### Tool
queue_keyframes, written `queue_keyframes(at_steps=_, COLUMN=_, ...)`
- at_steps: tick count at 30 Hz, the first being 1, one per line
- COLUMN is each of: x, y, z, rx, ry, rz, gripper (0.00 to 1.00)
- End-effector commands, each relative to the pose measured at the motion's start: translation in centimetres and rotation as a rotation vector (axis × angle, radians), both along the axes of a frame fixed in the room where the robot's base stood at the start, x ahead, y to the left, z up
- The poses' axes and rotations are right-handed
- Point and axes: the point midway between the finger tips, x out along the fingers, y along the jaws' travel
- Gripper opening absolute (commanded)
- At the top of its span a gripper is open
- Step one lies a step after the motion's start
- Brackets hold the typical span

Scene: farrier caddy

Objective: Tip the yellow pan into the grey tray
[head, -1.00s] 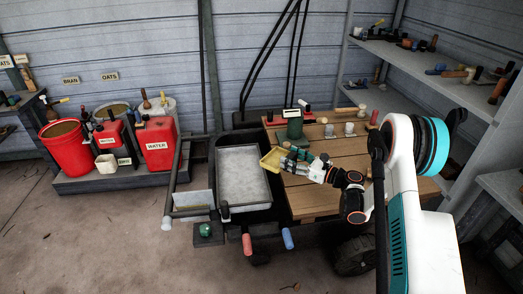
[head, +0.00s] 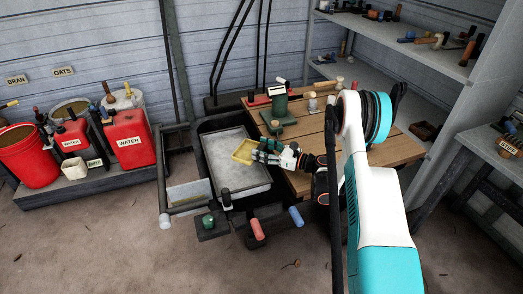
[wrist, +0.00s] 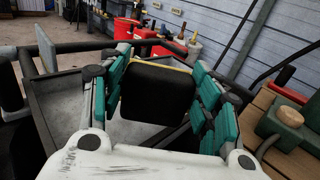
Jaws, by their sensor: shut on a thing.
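The yellow pan (head: 243,151) is held by my gripper (head: 256,152) over the right side of the grey tray (head: 222,172). The pan looks roughly level or only slightly tilted; I cannot tell exactly. In the wrist view, teal fingers stand on both sides of a dark block with the pan's yellow edge (wrist: 168,65) showing along its top. The tray (wrist: 72,98) lies below and to the left there. The tray's pale grey floor looks bare where I see it. The pan's contents cannot be made out.
Red containers (head: 129,138) stand at the left. A pink handle (head: 257,229) and a blue handle (head: 296,216) stick out in front. Open floor lies ahead of them.

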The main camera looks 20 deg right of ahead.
Motion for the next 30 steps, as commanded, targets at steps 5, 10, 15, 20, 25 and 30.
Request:
queue_keyframes(at_steps=5, x=0.0, y=0.0, z=-1.0, rx=0.000, ry=0.000, rz=0.000, gripper=0.05)
queue_keyframes(at_steps=10, x=0.0, y=0.0, z=-2.4, rx=0.000, ry=0.000, rz=0.000, gripper=0.05)
queue_keyframes(at_steps=15, x=0.2, y=0.3, z=-2.0, rx=-0.032, ry=0.032, rz=0.001, gripper=0.05)
queue_keyframes(at_steps=20, x=0.5, y=0.6, z=-1.0, rx=-0.098, ry=0.098, rz=0.002, gripper=0.05)
queue_keyframes(at_steps=25, x=0.8, y=0.9, z=-0.1, rx=-0.170, ry=0.170, rz=0.002, gripper=0.05)
queue_keyframes(at_steps=30, x=1.2, y=1.3, z=0.9, rx=-0.240, ry=0.241, rz=0.002, gripper=0.05)
